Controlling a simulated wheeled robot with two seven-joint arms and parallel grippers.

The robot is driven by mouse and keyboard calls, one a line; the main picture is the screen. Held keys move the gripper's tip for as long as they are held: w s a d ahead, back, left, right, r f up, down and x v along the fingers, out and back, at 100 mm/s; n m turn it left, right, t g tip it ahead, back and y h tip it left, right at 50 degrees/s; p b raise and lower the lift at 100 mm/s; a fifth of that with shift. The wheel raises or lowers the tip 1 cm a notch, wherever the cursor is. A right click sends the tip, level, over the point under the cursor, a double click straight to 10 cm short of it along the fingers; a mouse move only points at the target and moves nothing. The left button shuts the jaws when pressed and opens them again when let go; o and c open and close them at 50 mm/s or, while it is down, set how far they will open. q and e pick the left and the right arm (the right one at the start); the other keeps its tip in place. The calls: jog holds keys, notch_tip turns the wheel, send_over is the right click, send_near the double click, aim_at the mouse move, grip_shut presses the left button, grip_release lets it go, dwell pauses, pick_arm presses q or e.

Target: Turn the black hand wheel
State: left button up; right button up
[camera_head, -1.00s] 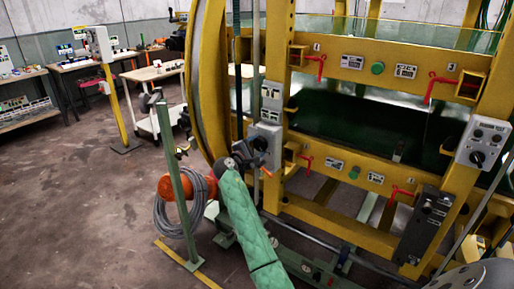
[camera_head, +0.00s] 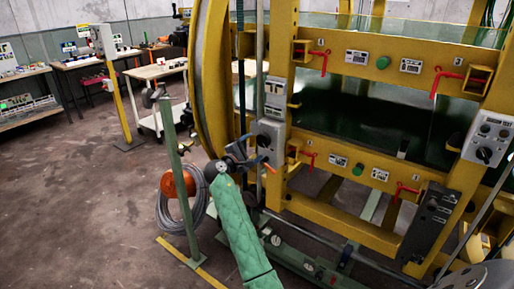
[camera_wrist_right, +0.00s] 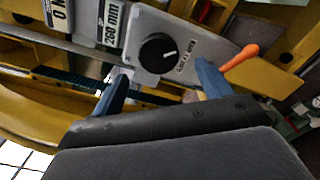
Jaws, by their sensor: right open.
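A round black knob with a white mark (camera_wrist_right: 158,52) sits on a grey control plate, the nearest match to the black hand wheel. In the wrist view it lies beyond and between the two blue fingers of my right gripper (camera_wrist_right: 160,76). The fingers are apart, with nothing between them, and do not appear to touch the knob. In the head view my right gripper (camera_head: 246,155) is just left of the grey control box (camera_head: 270,132) on the yellow frame, and the knob is hard to make out. My left gripper is not in view.
An orange lever (camera_wrist_right: 240,57) sticks out close to the right finger. A green post (camera_head: 178,175) and a coiled grey hose (camera_head: 170,215) stand left of my arm. The yellow frame (camera_head: 335,215) fills the right. Open floor (camera_head: 80,200) lies to the left.

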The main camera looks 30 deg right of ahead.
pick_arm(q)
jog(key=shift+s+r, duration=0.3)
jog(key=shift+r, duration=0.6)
pick_arm(e)
jog(key=shift+v, duration=1.1)
jog(key=s+a+f+m+y, duration=0.5)
jog(key=s+a+y, duration=0.2)
jog(key=s+a, duration=0.25)
jog(key=s+a+f+m+y, duration=0.4)
jog(key=s+a+m+y, duration=0.3)
jog(key=a, duration=0.4)
jog(key=s+a+f+n+g+y, duration=0.1)
jog(key=s+f, duration=0.5)
jog(key=s, duration=0.6)
jog(key=s+a+f+n+g+y, duration=0.1)
jog(key=s+a+f+g, duration=0.1)
jog(key=s+a+f, duration=0.2)
jog(key=s+a+f+n+g+y, duration=0.1)
jog(key=s+f, duration=0.8)
jog(key=s, duration=1.1)
jog(key=shift+a+f+g+y, duration=0.4)
jog(key=shift+a+g, duration=0.3)
jog(key=shift+a, duration=0.25)
